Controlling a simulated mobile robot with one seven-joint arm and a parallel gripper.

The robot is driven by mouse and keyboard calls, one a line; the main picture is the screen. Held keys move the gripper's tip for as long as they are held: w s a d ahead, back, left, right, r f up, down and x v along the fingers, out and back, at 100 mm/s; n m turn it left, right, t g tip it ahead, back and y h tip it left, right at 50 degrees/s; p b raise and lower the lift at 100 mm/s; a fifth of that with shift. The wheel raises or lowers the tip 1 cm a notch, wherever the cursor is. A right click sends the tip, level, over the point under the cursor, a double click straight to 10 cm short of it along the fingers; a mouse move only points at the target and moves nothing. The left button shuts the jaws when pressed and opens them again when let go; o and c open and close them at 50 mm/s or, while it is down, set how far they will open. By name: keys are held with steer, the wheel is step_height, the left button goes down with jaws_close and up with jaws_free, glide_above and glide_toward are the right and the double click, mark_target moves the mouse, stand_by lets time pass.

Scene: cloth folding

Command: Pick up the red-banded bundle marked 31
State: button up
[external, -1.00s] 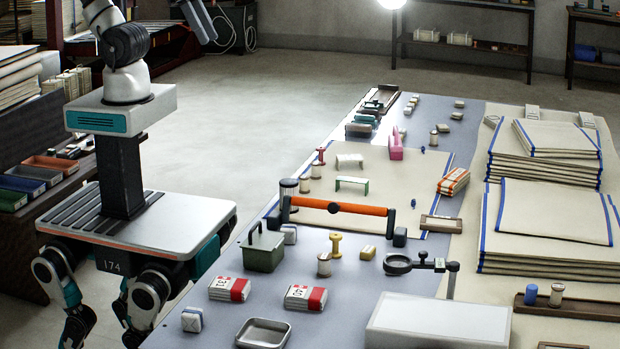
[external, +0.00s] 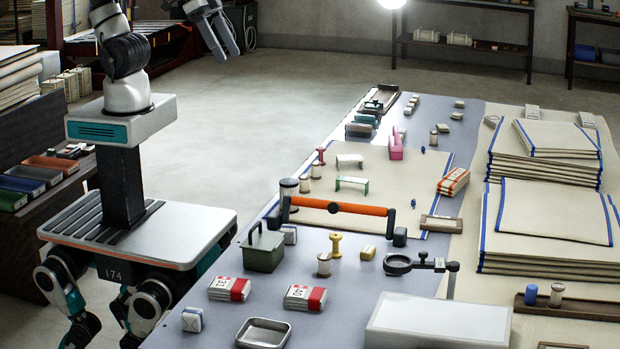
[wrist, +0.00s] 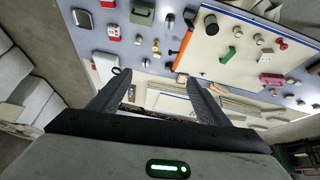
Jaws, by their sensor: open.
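Two white bundles with red bands lie side by side on the grey table (external: 190,335), a left bundle (external: 229,289) and a right bundle (external: 305,297). Each has dark figures on top, too small to read surely; the left one's look closest to 31. In the wrist view both are near the top, one (wrist: 113,33) whole and one (wrist: 108,3) cut by the edge. My gripper (external: 228,52) is raised over the floor, well away from the table and the bundles. In the wrist view its two fingers (wrist: 155,76) are spread with nothing between them.
A green box (external: 264,250), a metal tray (external: 263,333), a white block (external: 192,319) and a large white box (external: 438,322) stand around the bundles. An orange bar (external: 340,208) spans the table behind. An orange-banded bundle (external: 453,182) lies farther back.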

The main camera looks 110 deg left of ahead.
steer(key=w+d+f+n+b, duration=0.1)
steer(key=w+d+f+b, duration=0.35)
steer(key=w+f, duration=0.5)
steer(key=g+b, duration=0.2)
steer(key=g, duration=0.4)
glide_above(229, 283)
steer(key=shift+m, duration=0.3)
steer(key=f, duration=3.1)
steer(key=shift+w+a, duration=0.2)
steer(key=shift+s+d+f, duration=0.1)
steer(key=shift+f, duration=1.5)
steer(key=shift+s+d+f, duration=0.1)
steer(key=shift+f, duration=1.45)
steer(key=c, duration=1.2)
